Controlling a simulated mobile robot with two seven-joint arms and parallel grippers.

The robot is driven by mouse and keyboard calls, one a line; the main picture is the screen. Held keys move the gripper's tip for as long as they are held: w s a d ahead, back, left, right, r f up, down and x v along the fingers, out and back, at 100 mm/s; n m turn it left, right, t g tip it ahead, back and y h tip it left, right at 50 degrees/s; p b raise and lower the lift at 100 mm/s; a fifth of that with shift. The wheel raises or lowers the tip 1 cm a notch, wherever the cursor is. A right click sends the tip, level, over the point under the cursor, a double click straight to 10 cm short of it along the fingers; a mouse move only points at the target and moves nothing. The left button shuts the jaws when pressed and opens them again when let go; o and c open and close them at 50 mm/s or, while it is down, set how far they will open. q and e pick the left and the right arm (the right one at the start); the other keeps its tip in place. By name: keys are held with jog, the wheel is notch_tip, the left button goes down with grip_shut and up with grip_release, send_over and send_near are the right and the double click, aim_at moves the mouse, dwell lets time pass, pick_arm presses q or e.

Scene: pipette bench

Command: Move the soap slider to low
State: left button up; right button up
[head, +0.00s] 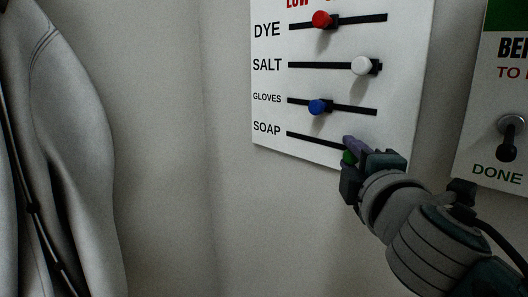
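The soap slider is a black slot (311,140) in the lowest row of the white panel (275,85), beside the label SOAP. Its green knob (348,157) is at the right part of the slot, largely hidden by my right gripper. My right gripper (352,158) is at the knob, with one finger above it and one below. Whether the fingers press on the knob cannot be told. The label end LOW shows above the left part of the panel. My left gripper is not in view.
Above are the red dye knob (321,19), white salt knob (364,65) and blue gloves knob (317,107) on their slots. A second panel with a switch (511,124) marked DONE is at the right. A white coat (75,150) hangs at the left. The wall between is clear.

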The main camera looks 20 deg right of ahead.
grip_shut()
dwell(1.0)
